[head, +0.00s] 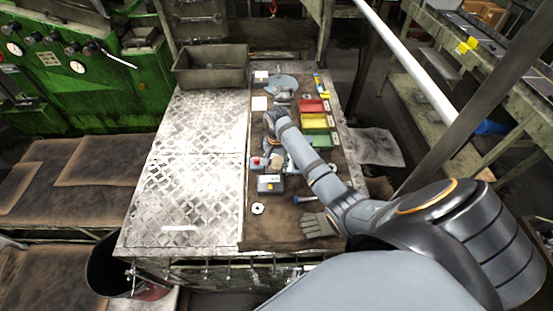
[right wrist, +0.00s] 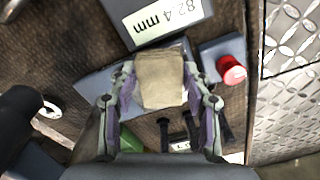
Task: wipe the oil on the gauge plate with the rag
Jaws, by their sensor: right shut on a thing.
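My right gripper (right wrist: 159,72) is shut on a tan folded rag (right wrist: 158,85), which sits between its two fingers. In the head view the rag (head: 275,160) is small and partly behind the gripper. A blue-grey flat piece (right wrist: 97,84), which looks like the gauge plate, lies under and beside the rag. The rag and fingers hide part of it; I cannot tell whether the rag touches it. No oil can be made out. A grey gauge box (right wrist: 165,17) with an "82.4 mm" display stands close by. My left gripper is not in view.
A red button (right wrist: 231,69) on a grey box is close beside the rag. Red (head: 314,106), yellow (head: 315,122) and green bins stand on the right of the brown mat. A glove (head: 318,226) and white ring (head: 258,208) lie nearer. The metal tabletop (head: 190,190) on the left is mostly clear.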

